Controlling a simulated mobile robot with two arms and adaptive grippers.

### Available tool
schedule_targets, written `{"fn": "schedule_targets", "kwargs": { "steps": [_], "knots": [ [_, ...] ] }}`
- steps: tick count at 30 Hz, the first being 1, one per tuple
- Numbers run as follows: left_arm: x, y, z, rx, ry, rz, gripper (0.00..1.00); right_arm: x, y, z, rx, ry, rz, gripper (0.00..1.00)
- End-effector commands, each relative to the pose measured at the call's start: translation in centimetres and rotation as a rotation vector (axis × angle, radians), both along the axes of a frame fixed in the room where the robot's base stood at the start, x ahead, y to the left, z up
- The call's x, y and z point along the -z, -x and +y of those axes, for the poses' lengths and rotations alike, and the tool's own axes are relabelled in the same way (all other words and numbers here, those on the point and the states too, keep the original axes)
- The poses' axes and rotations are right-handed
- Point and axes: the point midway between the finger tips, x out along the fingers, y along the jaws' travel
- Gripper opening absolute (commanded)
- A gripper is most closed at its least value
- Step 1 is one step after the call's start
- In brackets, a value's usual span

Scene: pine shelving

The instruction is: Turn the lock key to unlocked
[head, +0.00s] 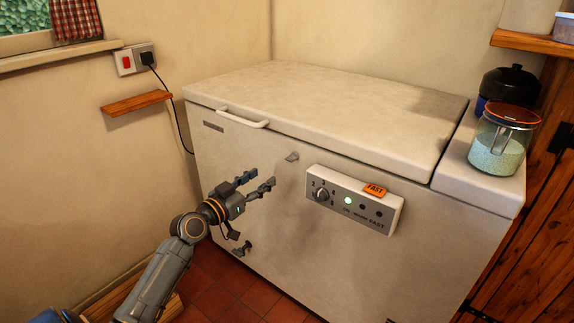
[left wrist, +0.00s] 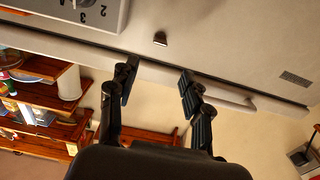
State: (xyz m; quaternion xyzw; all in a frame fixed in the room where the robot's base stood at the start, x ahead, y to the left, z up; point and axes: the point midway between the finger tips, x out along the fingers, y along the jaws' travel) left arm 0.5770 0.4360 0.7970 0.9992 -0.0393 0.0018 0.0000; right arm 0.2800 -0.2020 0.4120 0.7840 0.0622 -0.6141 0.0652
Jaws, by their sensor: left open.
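The lock key (head: 292,156) is a small grey piece on the front of the white chest freezer (head: 440,262), below the lid and left of the control panel. It also shows in the left wrist view (left wrist: 160,38), just beyond the fingertips. Its lock markings are too small to read. My left gripper (head: 261,179) is open and empty, its fingers pointing towards the freezer front, left of and a little below the key in the head view. In the left wrist view its two fingers (left wrist: 158,70) are spread apart with the key beyond the gap. My right gripper is out of view.
The lid handle (head: 243,118) juts out at the upper left. A glass jar (head: 499,140) stands at the right. A small wooden shelf (head: 137,103) is on the left wall.

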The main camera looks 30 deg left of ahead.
Motion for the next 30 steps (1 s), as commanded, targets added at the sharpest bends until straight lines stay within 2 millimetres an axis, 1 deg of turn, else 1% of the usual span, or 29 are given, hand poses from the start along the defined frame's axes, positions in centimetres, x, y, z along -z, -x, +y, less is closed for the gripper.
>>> {"fn": "schedule_targets", "kwargs": {
  "steps": [1,7,12,18,24,30],
  "knots": [
    [-0.3,-0.9,-0.1,0.000,0.002,-0.003,0.49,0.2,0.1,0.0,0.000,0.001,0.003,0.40],
    [-0.1,-4.6,-0.4,0.000,0.004,-0.001,0.49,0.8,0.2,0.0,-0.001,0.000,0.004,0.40],
    [0.0,-7.7,-0.6,-0.001,0.002,0.000,0.49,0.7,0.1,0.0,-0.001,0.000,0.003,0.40],
    [0.1,-10.6,-0.8,-0.001,0.002,0.001,0.49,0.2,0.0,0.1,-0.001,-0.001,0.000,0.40],
    [0.1,-11.9,-0.9,-0.001,0.001,0.003,0.49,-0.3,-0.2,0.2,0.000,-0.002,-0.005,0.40],
    [0.1,-12.1,-1.0,0.000,0.000,0.003,0.49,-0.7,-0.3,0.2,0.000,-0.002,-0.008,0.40]
  ]
}}
